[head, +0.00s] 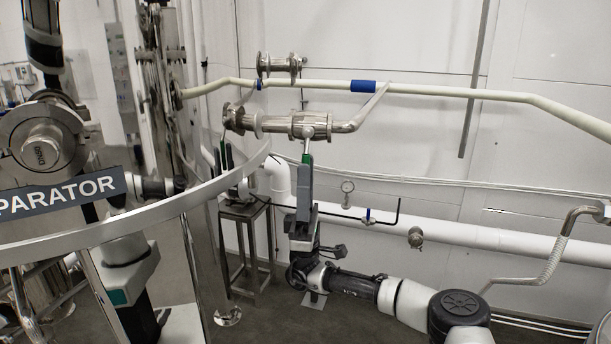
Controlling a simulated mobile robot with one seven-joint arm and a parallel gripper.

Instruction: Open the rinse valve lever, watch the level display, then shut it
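My gripper (306,160) points up in the middle of the head view, with a green patch near its tip. It is just below a steel valve body (311,126) on a short pipe. A thin pale stem, which may be the rinse valve lever (308,144), hangs from that valve down to my fingertips. I see the gripper edge-on, so I cannot tell whether the fingers are closed around it. No level display can be made out in this view.
A curved steel rim with a sign reading "PARATOR" (60,194) fills the left. A pale pipe with a blue band (363,86) runs along the wall.

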